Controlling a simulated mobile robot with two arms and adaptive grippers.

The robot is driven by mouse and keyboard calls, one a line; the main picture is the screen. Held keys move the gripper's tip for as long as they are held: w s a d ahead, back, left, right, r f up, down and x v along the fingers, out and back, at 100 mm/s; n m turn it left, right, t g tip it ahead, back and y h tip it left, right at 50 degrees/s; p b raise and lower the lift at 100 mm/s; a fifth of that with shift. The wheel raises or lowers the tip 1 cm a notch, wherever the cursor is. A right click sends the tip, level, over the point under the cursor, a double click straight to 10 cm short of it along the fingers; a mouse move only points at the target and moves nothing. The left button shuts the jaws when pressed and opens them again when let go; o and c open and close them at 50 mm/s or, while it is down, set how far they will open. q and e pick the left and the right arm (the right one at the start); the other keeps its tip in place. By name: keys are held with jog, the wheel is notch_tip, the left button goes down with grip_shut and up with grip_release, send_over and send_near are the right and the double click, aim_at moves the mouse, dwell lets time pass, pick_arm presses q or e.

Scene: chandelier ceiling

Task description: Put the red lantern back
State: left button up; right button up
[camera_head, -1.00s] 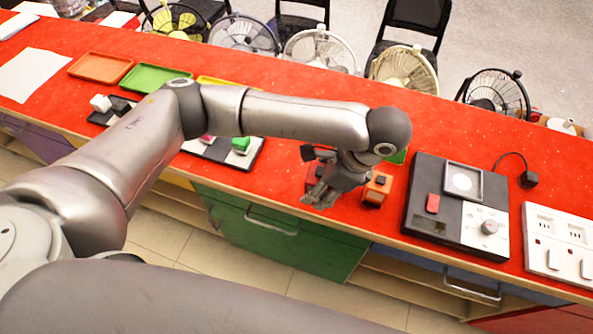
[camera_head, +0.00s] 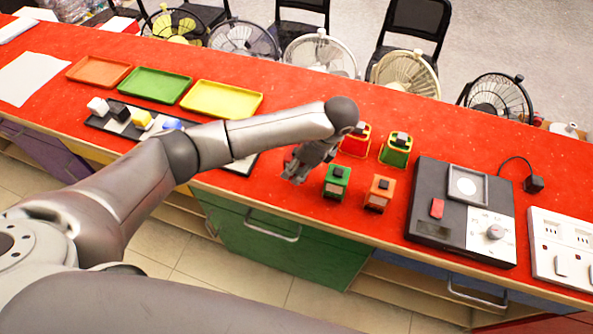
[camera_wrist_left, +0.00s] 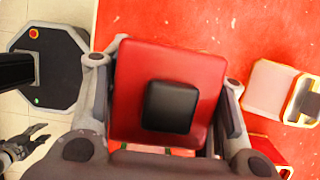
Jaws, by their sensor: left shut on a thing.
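My left gripper (camera_head: 296,174) is shut on a red lantern, above the red counter's front part. In the left wrist view, the red lantern (camera_wrist_left: 125,95) with its black square top (camera_wrist_left: 170,107) sits between the two fingers. In the head view the gripper and arm hide most of it. Another red lantern (camera_head: 357,146) stands to the right behind the gripper, with a green lantern (camera_head: 396,152) beside it. A second green lantern (camera_head: 336,186) and an orange lantern (camera_head: 379,196) stand nearer the front edge. A dark gripper (camera_wrist_left: 22,146), seemingly my right one, shows at the wrist view's lower left.
A black scale-like device (camera_head: 428,190) and a white panel (camera_head: 560,240) stand on the right. A black tray (camera_head: 240,165) with blocks lies left, partly behind my arm. Orange (camera_head: 100,70), green (camera_head: 155,84) and yellow (camera_head: 222,98) trays lie farther back. Several fans stand behind the counter.

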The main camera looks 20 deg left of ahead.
aim_at(297, 171)
pick_arm(q)
jog(key=shift+w+a+f, duration=0.15)
jog(key=shift+f, duration=1.55)
jog(key=o, duration=1.5)
jog(key=shift+f, duration=0.15)
jog(key=b+v, duration=0.1)
jog(key=v, duration=0.6)
jog(key=shift+p+v, duration=0.7)
jog(key=shift+v, duration=1.9)
